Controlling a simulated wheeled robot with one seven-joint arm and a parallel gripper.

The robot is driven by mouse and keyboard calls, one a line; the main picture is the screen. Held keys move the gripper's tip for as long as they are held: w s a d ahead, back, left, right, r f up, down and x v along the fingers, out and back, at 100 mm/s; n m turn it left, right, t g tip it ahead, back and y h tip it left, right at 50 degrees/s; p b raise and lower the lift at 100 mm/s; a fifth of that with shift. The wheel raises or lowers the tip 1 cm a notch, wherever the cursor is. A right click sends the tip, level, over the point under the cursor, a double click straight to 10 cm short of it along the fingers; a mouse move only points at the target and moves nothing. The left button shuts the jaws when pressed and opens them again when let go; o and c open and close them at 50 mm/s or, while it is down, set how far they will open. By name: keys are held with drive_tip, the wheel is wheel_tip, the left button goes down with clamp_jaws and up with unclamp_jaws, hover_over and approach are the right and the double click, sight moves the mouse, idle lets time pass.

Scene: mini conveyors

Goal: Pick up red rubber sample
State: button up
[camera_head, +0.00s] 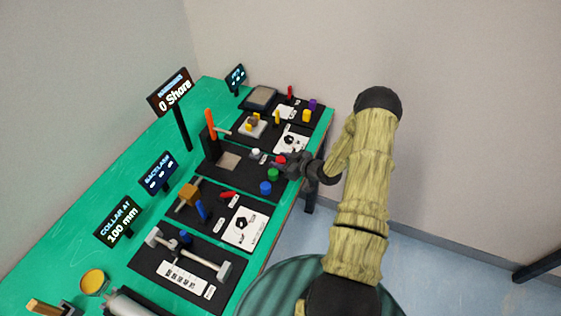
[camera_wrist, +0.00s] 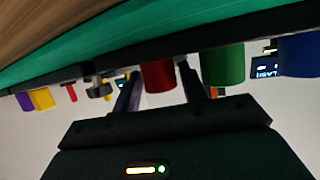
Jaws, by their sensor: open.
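The red rubber sample (camera_head: 280,160) is a short red cylinder near the right edge of a black mat on the green table. My gripper (camera_head: 291,163) is right beside it, reaching in from the right, and covers part of it. In the wrist view, which looks upside down, the red sample (camera_wrist: 158,75) shows between my two open fingers. One finger is on each side of it. I cannot tell whether either finger touches it.
A green cylinder (camera_head: 273,174) and a blue cylinder (camera_head: 265,187) stand close by in line with the red one. A white cylinder (camera_head: 255,153) stands on the other side. A tester with an orange upright (camera_head: 210,124) is further left on the same mat.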

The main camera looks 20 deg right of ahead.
sight(281, 159)
drive_tip(key=shift+c, duration=0.4)
drive_tip(key=c, duration=0.7)
drive_tip(key=shift+o, duration=0.2)
drive_tip(key=shift+r, duration=0.15)
wheel_tip(281, 159, up, 10)
drive_tip(key=shift+f+b, duration=0.15)
drive_tip(key=shift+b, duration=0.75)
